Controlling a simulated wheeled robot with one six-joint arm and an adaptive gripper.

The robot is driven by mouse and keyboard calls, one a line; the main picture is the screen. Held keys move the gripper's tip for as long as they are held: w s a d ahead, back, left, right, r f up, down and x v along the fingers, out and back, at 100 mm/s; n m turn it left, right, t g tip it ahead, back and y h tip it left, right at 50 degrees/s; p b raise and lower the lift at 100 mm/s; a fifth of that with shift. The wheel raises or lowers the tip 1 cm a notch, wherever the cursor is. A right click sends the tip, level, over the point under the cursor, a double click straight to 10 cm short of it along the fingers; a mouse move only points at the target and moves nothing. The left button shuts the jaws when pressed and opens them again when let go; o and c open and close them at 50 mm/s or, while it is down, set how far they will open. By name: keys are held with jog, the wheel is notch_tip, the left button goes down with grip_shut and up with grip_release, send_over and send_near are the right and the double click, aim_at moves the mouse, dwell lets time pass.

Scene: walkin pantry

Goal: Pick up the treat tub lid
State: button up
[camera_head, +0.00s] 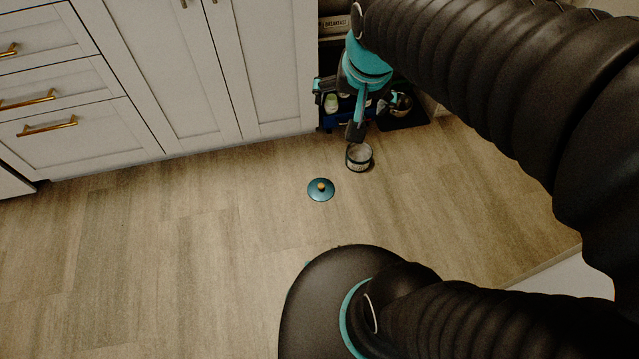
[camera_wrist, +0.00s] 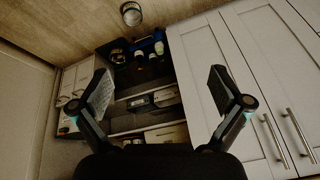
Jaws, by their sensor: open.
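The treat tub lid (camera_head: 321,190) is a round teal disc with a small light-brown knob. It lies knob up on the wooden floor in the head view. The wrist view does not show it. A small open tub (camera_head: 359,157) with a dark rim stands on the floor just behind and right of the lid; it also shows at the top of the wrist view (camera_wrist: 131,14). My gripper (camera_head: 338,108) is above and behind the lid, near the cabinet edge. In the wrist view my gripper (camera_wrist: 160,95) has its fingers wide apart with nothing between them.
White cabinets (camera_head: 170,70) with brass handles line the back left. An open shelf niche with a blue crate (camera_wrist: 151,46), bottles and a dark bin (camera_wrist: 117,52) lies behind the tub. The floor (camera_head: 180,230) left of and in front of the lid is clear.

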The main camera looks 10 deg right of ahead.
jog(key=w+f+m+g, duration=0.1)
jog(key=w+f+m, duration=0.5)
jog(key=w+f, duration=0.45)
jog(key=m+g, duration=0.4)
jog(key=m, duration=0.8)
send_over(321, 186)
notch_tip(321, 186, down, 46)
jog(key=shift+f, duration=0.15)
jog(key=shift+w+f+b, duration=0.1)
jog(key=shift+f+b, duration=0.2)
jog(key=shift+f, duration=2.85)
grip_shut()
